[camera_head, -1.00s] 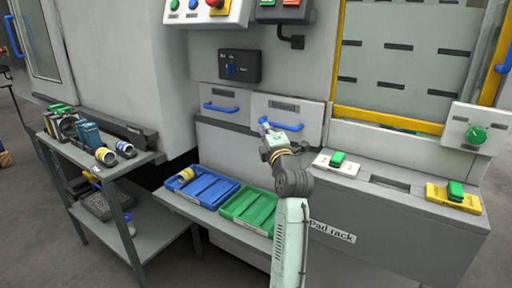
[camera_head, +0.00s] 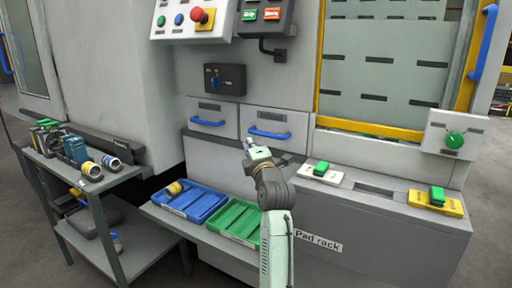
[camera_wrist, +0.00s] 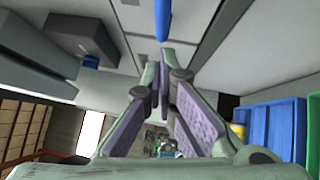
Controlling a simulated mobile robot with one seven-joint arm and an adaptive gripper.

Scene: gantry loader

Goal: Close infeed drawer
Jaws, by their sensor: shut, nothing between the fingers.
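Two grey drawer fronts with blue bar handles sit side by side in the machine: the left drawer (camera_head: 209,112) and the right drawer (camera_head: 275,124). Their labels are too small to read, so I cannot tell which is the infeed drawer. Both fronts look about flush with the machine in the head view. My gripper (camera_head: 247,146) is shut and empty, just below the left end of the right drawer's handle (camera_head: 269,134). In the wrist view a blue handle (camera_wrist: 162,18) lies just beyond the fingertips (camera_wrist: 165,60); I cannot tell whether they touch.
Blue tray (camera_head: 192,204) and green tray (camera_head: 233,221) lie on the ledge below the drawers. A metal cart (camera_head: 70,178) with cans stands at left. A control panel (camera_head: 193,19) is above; a pad rack (camera_head: 380,215) juts out at right.

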